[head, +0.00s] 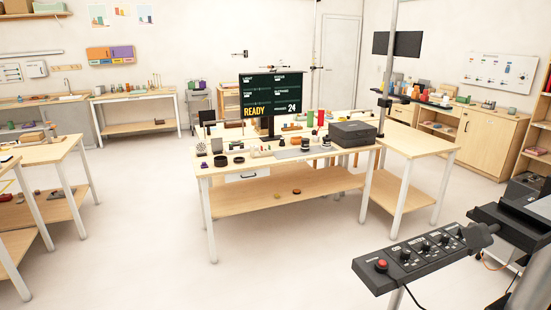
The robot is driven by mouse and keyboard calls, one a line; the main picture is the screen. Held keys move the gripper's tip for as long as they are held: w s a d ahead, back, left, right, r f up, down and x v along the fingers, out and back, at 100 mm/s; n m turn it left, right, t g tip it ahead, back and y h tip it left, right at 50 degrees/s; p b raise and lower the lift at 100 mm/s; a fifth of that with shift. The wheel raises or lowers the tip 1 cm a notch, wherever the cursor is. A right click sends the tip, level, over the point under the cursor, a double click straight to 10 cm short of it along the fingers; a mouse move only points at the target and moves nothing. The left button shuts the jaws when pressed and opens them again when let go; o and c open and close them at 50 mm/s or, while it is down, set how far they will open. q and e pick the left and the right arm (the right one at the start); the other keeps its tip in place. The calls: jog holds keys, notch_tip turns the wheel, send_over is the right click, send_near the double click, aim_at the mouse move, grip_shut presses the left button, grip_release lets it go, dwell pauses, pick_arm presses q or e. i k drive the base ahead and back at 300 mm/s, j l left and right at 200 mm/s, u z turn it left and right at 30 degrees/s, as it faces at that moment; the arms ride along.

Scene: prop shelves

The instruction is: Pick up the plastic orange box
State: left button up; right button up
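I cannot make out a plastic orange box for certain. Small orange and red items (412,90) stand among other things on the dark shelf at the back right, too small to identify. An orange and purple panel (98,53) is on the left part of the back wall. Neither of my grippers is in the head view.
A wooden table (300,193) with a monitor (270,95), a dark case (352,133) and small items stands mid-room. A control panel (415,258) is close at front right. Workbenches line the left (38,153) and back. Open floor (140,240) lies front left.

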aim_at(297, 141)
jog(key=i+j, duration=0.25)
jog(key=i, duration=0.15)
jog(key=i+j, duration=0.25)
jog(key=i, duration=0.15)
jog(key=i+j, duration=0.25)
jog(key=i, duration=0.15)
